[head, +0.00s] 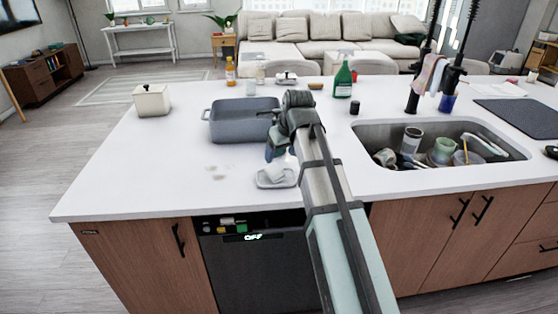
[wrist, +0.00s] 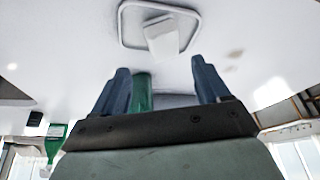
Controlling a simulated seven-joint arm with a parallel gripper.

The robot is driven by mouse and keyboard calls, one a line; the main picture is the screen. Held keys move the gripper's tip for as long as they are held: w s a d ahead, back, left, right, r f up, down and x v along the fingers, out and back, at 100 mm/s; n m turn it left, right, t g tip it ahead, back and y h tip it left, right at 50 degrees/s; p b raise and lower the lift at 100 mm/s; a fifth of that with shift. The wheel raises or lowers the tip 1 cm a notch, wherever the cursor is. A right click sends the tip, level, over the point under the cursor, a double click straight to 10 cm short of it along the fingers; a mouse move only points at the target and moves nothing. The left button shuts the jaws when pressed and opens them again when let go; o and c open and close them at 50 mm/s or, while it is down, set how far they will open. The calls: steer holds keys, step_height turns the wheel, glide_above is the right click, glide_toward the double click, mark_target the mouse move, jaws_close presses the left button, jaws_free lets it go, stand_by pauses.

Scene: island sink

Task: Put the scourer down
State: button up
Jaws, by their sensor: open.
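My gripper (head: 277,153) is over the near part of the white island counter, just behind a small white dish (head: 264,181). In the wrist view my gripper (wrist: 158,78) has its two blue fingers apart. A green piece (wrist: 142,93), which looks like the scourer, shows between them, close to the left finger. I cannot tell whether it touches that finger or the counter. In the head view my arm hides it. A pale block (head: 277,172) lies on the dish; the dish also shows in the wrist view (wrist: 126,38).
A grey-blue roasting pan (head: 232,124) stands behind my gripper, left of my arm. A white lidded pot (head: 151,101) is far left, a green bottle (head: 343,80) at the back. The sink (head: 365,137) with several dishes is right.

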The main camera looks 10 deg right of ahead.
steer(key=shift+v, duration=2.15)
